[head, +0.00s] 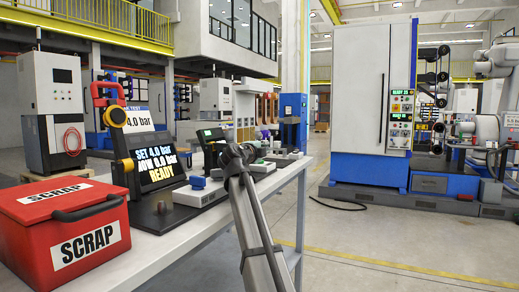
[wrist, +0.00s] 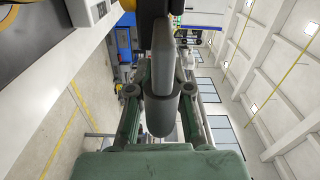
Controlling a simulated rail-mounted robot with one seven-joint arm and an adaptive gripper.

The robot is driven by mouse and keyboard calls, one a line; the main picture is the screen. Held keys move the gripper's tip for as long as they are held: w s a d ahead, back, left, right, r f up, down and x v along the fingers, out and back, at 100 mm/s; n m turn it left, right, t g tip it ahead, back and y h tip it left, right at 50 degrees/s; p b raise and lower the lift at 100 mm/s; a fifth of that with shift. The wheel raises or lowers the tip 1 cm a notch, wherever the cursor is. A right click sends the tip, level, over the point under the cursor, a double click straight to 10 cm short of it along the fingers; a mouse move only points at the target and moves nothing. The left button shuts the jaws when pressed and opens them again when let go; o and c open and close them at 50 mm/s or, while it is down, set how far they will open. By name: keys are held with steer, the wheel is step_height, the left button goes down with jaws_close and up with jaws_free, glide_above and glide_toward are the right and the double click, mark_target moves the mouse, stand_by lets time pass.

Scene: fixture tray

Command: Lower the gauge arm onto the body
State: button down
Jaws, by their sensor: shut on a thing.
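A pressure gauge unit with a lit display (head: 160,160) stands on the table in the head view and reads "SET 4.0 bar NOW 0.0 bar READY". In the wrist view my green gripper (wrist: 160,88) is shut on a grey rounded bar (wrist: 163,112). The bar runs up to a black and yellow part (wrist: 150,12). I cannot tell whether it belongs to the raised arm. I cannot make out my gripper in the head view.
A red SCRAP box (head: 70,238) stands at the table's front left. Small fixtures (head: 200,192) stand to the right of the gauge on the white table (head: 190,238). A grey tubular structure (head: 262,240) crosses in front of the table edge.

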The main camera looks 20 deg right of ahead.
steer(key=shift+f, duration=0.4)
steer(key=c, duration=1.1)
jaws_free()
steer(key=shift+d+f, duration=0.1)
steer(key=shift+s+a+r, duration=0.15)
steer(key=shift+a+r, duration=0.05)
steer(key=v, duration=1.1)
steer(key=shift+s+a, duration=0.15)
steer(key=shift+s, duration=0.05)
